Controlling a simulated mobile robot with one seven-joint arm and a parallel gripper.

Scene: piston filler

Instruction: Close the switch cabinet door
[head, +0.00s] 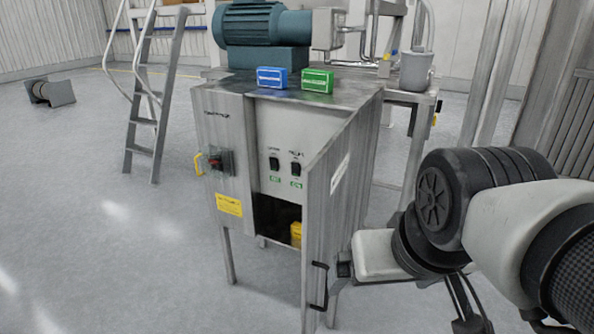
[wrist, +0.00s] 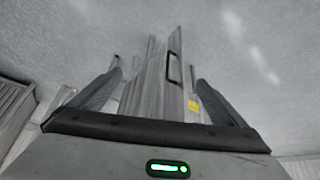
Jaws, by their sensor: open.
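The switch cabinet (head: 232,150) is a grey metal box on legs. Its door (head: 328,200) stands open, swung out toward me on the right side of the front. A black bar handle (head: 319,287) is low on the door near its free edge. My gripper (head: 344,268) is open to the right of the door, close to the handle. In the wrist view, the door (wrist: 155,90) and its handle (wrist: 174,68) appear between the two spread fingers of my gripper (wrist: 158,78). Whether a finger touches the door cannot be told.
Blue (head: 272,78) and green (head: 317,81) boxes lie on the cabinet top before a teal motor (head: 262,30). The open compartment shows two switches (head: 285,166) and a yellow item (head: 296,234). A ladder (head: 150,110) stands behind left. The floor at front left is clear.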

